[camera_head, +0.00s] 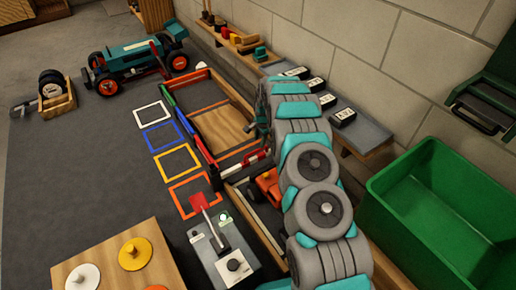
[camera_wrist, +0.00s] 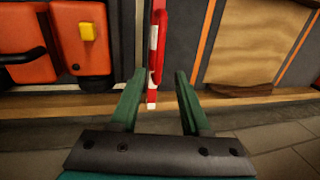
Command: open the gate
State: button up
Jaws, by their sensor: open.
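The gate appears to be a red-and-white striped bar (camera_head: 246,163), low beside the wooden-framed bay, left of my arm in the head view. In the wrist view the striped bar (camera_wrist: 156,50) runs upright in the picture, ahead of and between my fingertips. My gripper (camera_wrist: 158,75) has two green fingers spread apart with nothing held. The bar looks beyond the tips, and I cannot tell any contact. In the head view my arm hides the gripper and part of the bay.
Orange bodywork with a yellow block (camera_wrist: 87,31) is left of the bar in the wrist view. A grey control box (camera_head: 222,250) with a red-topped lever, a green bin (camera_head: 425,215) and a teal racecar (camera_head: 135,60) surround the area.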

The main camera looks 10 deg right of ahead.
aim_at(258, 151)
jog(key=f, duration=0.4)
jog(key=w+f, duration=0.1)
jog(key=f, duration=0.1)
jog(key=shift+a+f, duration=0.2)
jog(key=shift+a, duration=0.05)
jog(key=shift+c, duration=0.2)
grip_shut()
dwell(1.0)
